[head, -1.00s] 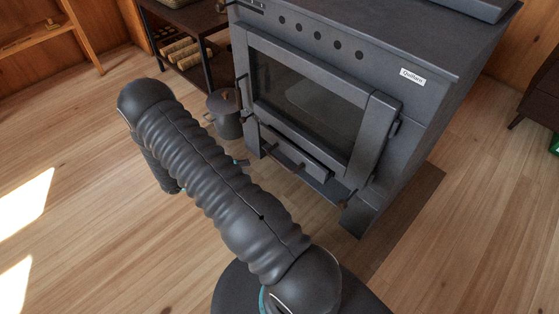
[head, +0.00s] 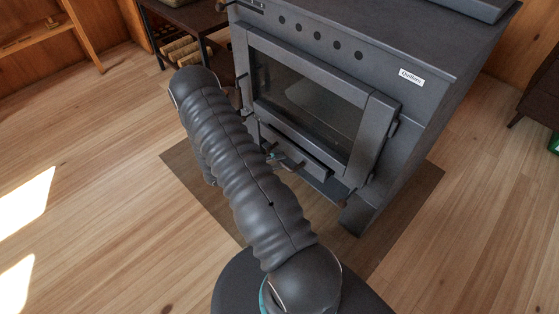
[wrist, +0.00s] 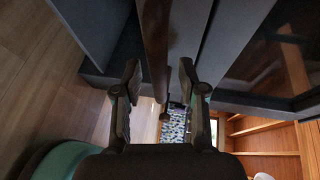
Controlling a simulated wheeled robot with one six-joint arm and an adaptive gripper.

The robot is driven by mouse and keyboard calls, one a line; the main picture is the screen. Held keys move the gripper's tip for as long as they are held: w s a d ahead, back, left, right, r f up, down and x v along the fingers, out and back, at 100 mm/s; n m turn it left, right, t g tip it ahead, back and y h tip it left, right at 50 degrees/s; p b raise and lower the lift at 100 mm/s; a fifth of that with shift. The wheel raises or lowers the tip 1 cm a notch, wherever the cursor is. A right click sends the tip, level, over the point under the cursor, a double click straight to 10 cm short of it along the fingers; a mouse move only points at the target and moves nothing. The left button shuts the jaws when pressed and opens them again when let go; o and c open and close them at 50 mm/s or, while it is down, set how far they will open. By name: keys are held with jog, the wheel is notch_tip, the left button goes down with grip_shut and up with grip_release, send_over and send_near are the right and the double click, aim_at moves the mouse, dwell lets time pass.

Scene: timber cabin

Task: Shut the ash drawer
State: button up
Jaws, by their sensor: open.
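The ash drawer (head: 308,160) is low in the front of the dark grey stove (head: 420,120), below the glass door. Its front seems to stand out a little; how far I cannot tell. My gripper (head: 276,157) is at the left part of the drawer front, mostly hidden behind my arm in the head view. In the wrist view my gripper (wrist: 160,78) is open. A dark brown bar (wrist: 156,45), which looks like the drawer handle, runs between its two fingers, with a gap visible on each side. Contact is not clear.
The glass door (head: 315,100) is above the drawer. A dark floor mat (head: 405,215) lies under the stove. A shelf with logs (head: 180,50) is at the back left. The wooden floor at left is clear.

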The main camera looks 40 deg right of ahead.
jog(key=shift+s+d, duration=0.1)
jog(key=shift+d, duration=0.25)
jog(key=shift+c, duration=0.2)
grip_shut()
